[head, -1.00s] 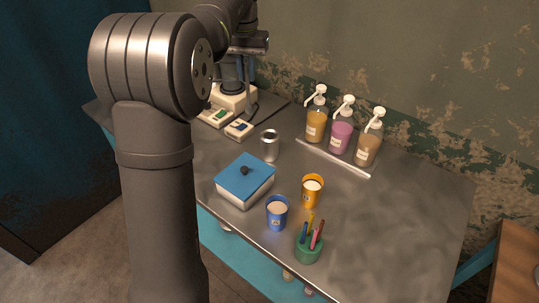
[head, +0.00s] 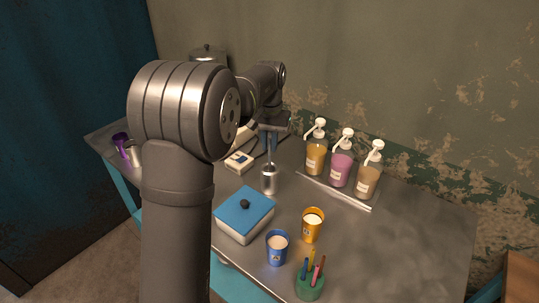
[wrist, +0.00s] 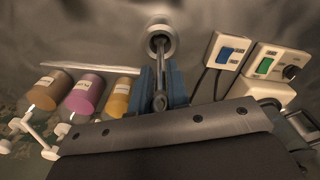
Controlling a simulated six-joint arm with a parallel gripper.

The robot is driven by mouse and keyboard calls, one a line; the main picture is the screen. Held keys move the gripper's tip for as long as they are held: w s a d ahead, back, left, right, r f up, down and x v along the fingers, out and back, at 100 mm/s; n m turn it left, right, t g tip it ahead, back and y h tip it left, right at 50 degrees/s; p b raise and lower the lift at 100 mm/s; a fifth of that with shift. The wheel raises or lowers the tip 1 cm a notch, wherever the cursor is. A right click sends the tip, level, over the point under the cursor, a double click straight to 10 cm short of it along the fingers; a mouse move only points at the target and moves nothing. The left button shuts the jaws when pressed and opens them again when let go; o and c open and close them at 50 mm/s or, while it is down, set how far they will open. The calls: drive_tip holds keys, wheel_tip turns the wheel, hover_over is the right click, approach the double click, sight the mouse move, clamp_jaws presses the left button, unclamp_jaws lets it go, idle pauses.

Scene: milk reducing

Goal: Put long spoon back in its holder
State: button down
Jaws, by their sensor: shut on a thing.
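My gripper (head: 269,140) is above the small silver cylindrical holder (head: 269,181), with its blue fingers pointing down. In the wrist view my gripper (wrist: 161,88) is shut on the long spoon (wrist: 159,76), a thin metal shaft between the fingers. The spoon (head: 269,157) hangs about upright, and its lower end meets the mouth of the holder. The holder's round mouth (wrist: 160,38) shows at the top of the wrist view with the shaft running to it. How deep the spoon's end sits is hard to tell.
Three pump bottles (head: 341,167) stand on a tray to the right. A blue-lidded box (head: 244,216) is in front of the holder. A blue cup (head: 277,249), an orange cup (head: 313,229) and a green pen pot (head: 310,286) are nearer.

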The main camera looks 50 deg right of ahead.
hover_over(269, 170)
drive_tip(key=shift+d+f, duration=0.15)
drive_tip(key=shift+f, duration=2.1)
drive_tip(key=c, duration=1.4)
unclamp_jaws()
drive_tip(key=shift+f, duration=0.15)
drive_tip(key=shift+o, duration=0.2)
wheel_tip(269, 170, up, 12)
drive_tip(key=shift+r, duration=0.15)
